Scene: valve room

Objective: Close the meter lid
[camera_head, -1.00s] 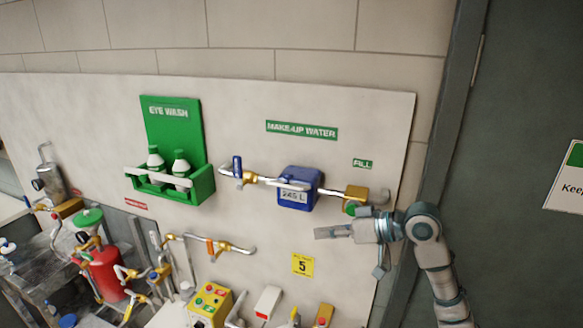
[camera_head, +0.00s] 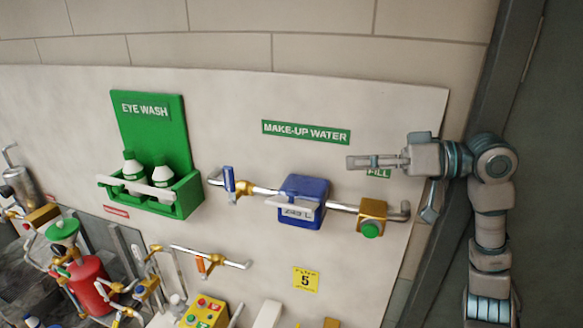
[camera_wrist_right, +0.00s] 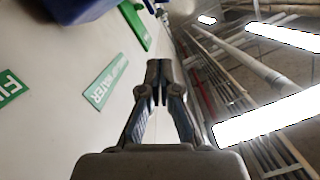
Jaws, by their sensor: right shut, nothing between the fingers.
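The meter (camera_head: 313,189) is a blue box on the pipe below the MAKE-UP WATER sign. Its display (camera_head: 299,213) shows on the front, with a pale strip (camera_head: 285,203) sticking out above it. I cannot clearly make out the lid's edges or angle. My right gripper (camera_head: 350,162) is shut and empty, pointing left, above and to the right of the meter, apart from it. In the right wrist view the shut fingertips (camera_wrist_right: 158,72) touch nothing, and part of the blue meter (camera_wrist_right: 75,8) shows at the top left. My left gripper is out of view.
A brass block with a green knob (camera_head: 371,222) sits on the pipe right of the meter. A blue-handled valve (camera_head: 230,181) and the green eye wash holder (camera_head: 170,190) are to the left. A dark door frame (camera_head: 475,130) stands at the right.

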